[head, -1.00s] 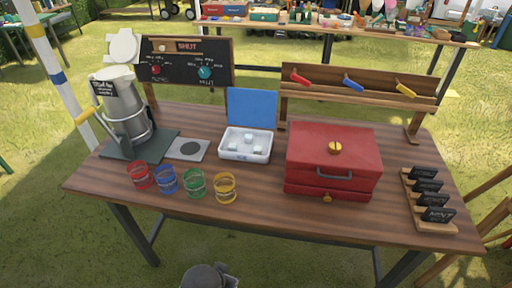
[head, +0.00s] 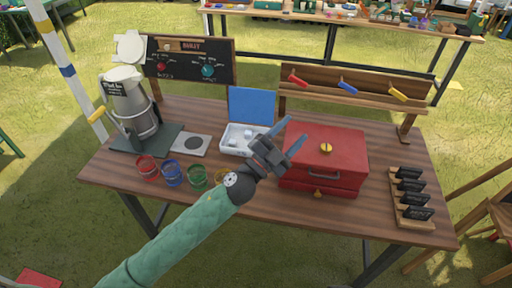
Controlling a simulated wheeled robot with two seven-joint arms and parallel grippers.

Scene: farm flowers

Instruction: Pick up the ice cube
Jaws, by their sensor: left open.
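The ice cubes (head: 235,139) are small, pale blocks in a white box with its blue lid (head: 252,105) raised, at the middle of the wooden table. The white box (head: 229,150) is partly hidden behind my left gripper, so some of its contents may be covered. My right gripper is not in view.
A red toolbox (head: 325,150) stands just right of the gripper. Red, blue, green and yellow cups line the front left, the yellow one mostly behind my arm. A metal machine (head: 131,105) stands at left, and a rack of black tags (head: 411,195) at right.

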